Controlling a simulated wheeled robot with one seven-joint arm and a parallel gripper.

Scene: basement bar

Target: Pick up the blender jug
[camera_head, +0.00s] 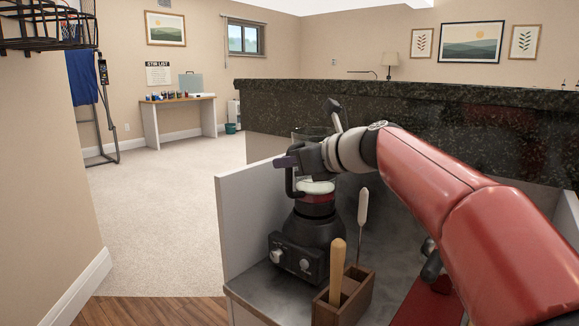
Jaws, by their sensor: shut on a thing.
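The blender jug (317,187) is clear, with a black handle and a red band near its bottom. It is upright at the top of the black blender base (313,232), which has knobs on its front. I cannot tell whether a small gap separates jug and base. My gripper (293,161) is at the upper part of the jug, near the top of its handle, and is shut on it. My gripper and wrist hide much of the jug's upper part, and the exact contact is hard to see.
A wooden box (354,294) with a wooden-handled tool (337,268) and a light-handled tool (362,208) stands right of the base. A white side panel (236,205) borders the counter on the left. A raised dark stone bar top (420,97) runs behind. Carpeted floor is clear at left.

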